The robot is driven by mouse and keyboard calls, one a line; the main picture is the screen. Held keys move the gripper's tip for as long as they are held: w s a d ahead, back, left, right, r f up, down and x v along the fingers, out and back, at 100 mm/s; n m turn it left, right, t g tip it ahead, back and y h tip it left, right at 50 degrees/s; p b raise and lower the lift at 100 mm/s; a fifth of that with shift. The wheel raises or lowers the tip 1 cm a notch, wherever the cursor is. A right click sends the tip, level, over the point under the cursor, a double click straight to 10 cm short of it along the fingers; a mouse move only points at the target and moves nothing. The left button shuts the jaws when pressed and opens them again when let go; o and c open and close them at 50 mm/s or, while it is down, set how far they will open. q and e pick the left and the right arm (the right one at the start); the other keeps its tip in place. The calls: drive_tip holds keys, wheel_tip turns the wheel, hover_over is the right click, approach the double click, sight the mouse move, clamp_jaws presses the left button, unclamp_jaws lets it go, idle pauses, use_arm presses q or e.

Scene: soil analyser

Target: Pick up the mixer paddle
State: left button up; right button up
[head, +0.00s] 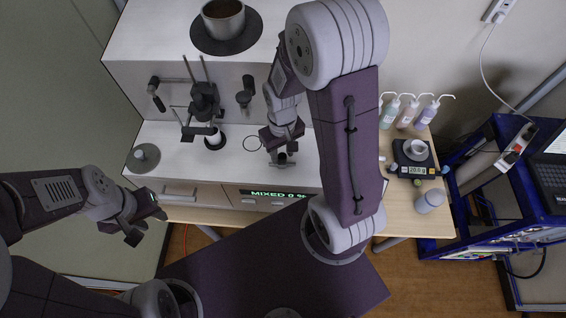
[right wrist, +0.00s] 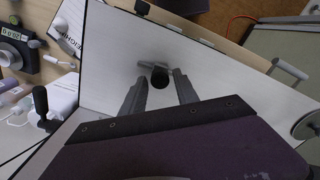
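What I take to be the mixer paddle (right wrist: 160,77) shows in the right wrist view as a dark round end with a grey part beside it, over the white worktop. In the head view a small dark piece (head: 281,160) sits below my right gripper (head: 282,149), mostly hidden by it. In the right wrist view the fingers of my right gripper (right wrist: 160,92) are spread on either side of the dark end, with gaps visible. My left gripper (head: 146,220) is at the lower left of the head view, off the worktop's front edge, with its fingers apart and empty.
The analyser (head: 205,105) has a cup below it and a black lever beside it. A pot (head: 223,18) stands on top. Bottles (head: 407,112) and a scale (head: 414,157) stand on the right. The front panel reads MIXED 0 %.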

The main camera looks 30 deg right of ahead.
sight(282, 156)
drive_tip(key=shift+r, duration=0.1)
clamp_jaws()
drive_tip(key=shift+r+p, duration=0.6)
drive_tip(key=shift+r, duration=0.1)
wheel_tip(282, 156, up, 6)
drive_tip(key=p, duration=0.6)
drive_tip(key=shift+r, duration=0.1)
drive_tip(key=shift+f, duration=0.2)
